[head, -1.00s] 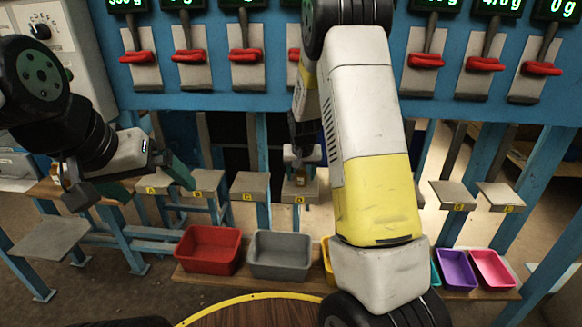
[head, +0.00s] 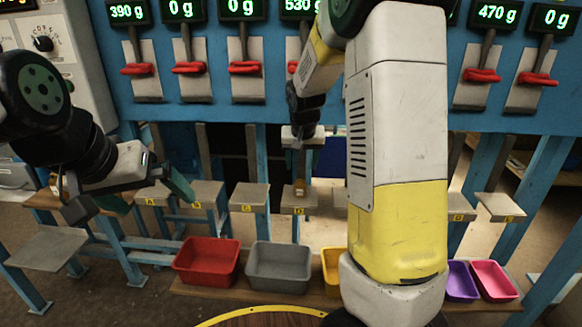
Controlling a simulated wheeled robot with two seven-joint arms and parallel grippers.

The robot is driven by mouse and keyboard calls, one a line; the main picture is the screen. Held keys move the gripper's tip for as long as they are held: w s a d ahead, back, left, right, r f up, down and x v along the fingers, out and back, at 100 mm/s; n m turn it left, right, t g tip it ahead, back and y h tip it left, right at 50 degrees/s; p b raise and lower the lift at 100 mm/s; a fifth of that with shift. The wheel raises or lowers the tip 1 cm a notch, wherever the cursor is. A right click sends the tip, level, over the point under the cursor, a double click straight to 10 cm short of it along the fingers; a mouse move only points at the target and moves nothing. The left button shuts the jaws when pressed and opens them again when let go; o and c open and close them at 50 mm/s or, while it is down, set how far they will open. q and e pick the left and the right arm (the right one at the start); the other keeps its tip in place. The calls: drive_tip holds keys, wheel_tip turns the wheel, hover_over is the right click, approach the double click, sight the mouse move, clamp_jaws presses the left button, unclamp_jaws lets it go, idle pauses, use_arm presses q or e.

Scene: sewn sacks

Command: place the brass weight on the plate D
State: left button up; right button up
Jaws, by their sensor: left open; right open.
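The small brass weight (head: 300,186) stands on plate D (head: 293,202), a grey plate with a yellow D label. My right gripper (head: 302,152) is open above the weight and apart from it; its fingers are small and dark in the head view. My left gripper (head: 145,194) is open and empty at the left, in front of plates A (head: 151,190) and B (head: 206,190). The display (head: 300,6) above plate D reads 530 g.
Plate C (head: 248,194) is bare. Below stand a red bin (head: 207,262), a grey bin (head: 278,266), a partly hidden yellow bin, a purple bin (head: 461,281) and a pink bin (head: 494,281). Red levers line the blue panel (head: 278,60).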

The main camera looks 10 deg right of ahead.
drive_tip(key=s+a+r+n+y, duration=0.1)
drive_tip(key=s+r, duration=0.3)
drive_tip(key=s, duration=0.5)
drive_tip(key=s+a+r+n+t+y, duration=0.1)
drive_tip(key=s+r, duration=0.3)
drive_tip(key=s, duration=0.6)
drive_tip(key=s+a+r+y, duration=0.1)
drive_tip(key=s+r, duration=0.3)
drive_tip(key=s, duration=0.5)
drive_tip(key=shift+s+a+n+t, duration=0.3)
drive_tip(key=shift+s+a+n, duration=0.1)
drive_tip(key=shift+a, duration=0.1)
drive_tip(key=shift+a, duration=0.1)
